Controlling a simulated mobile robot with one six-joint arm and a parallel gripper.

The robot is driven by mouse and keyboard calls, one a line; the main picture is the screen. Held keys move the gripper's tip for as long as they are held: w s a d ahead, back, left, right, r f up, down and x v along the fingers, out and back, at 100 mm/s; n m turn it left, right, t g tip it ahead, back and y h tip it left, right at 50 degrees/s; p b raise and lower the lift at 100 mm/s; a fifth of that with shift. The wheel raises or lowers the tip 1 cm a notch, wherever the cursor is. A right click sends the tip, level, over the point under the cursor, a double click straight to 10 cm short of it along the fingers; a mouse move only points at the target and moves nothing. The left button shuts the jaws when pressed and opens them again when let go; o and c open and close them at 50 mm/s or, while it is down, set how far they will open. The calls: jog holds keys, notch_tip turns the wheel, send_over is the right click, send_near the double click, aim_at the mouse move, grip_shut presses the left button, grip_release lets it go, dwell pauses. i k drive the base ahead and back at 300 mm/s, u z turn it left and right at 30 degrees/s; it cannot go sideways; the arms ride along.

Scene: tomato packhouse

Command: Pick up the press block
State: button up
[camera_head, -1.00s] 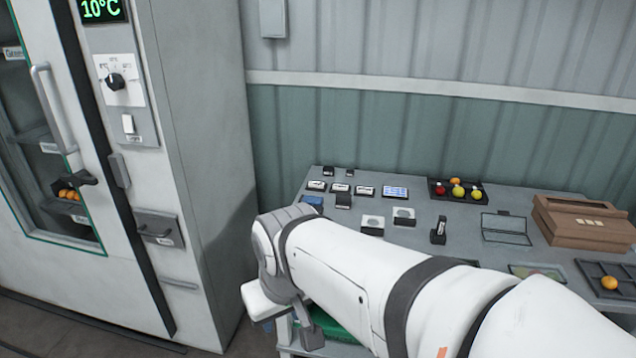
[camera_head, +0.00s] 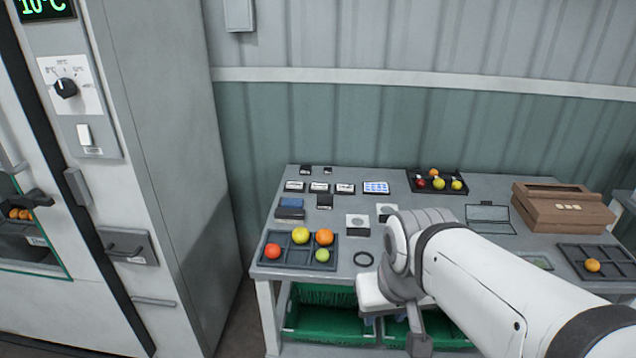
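I cannot tell for sure which item is the press block. My white arm comes in from the lower right. Its wrist end, with my gripper (camera_head: 400,325), hangs in front of the table's front edge, apart from both blocks. The fingers are not clear enough to show whether they are open or shut. The arm covers part of the table's middle and front.
Pale square pads (camera_head: 357,225), small displays, another tomato tray (camera_head: 408,188), a wooden box (camera_head: 562,214) and a divided tray (camera_head: 622,262) also stand here. Green crates (camera_head: 318,322) are below.

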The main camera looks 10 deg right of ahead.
aim_at(325, 201)
jog(key=u, duration=0.05)
jog(key=i, duration=1)
jog(key=z, duration=0.05)
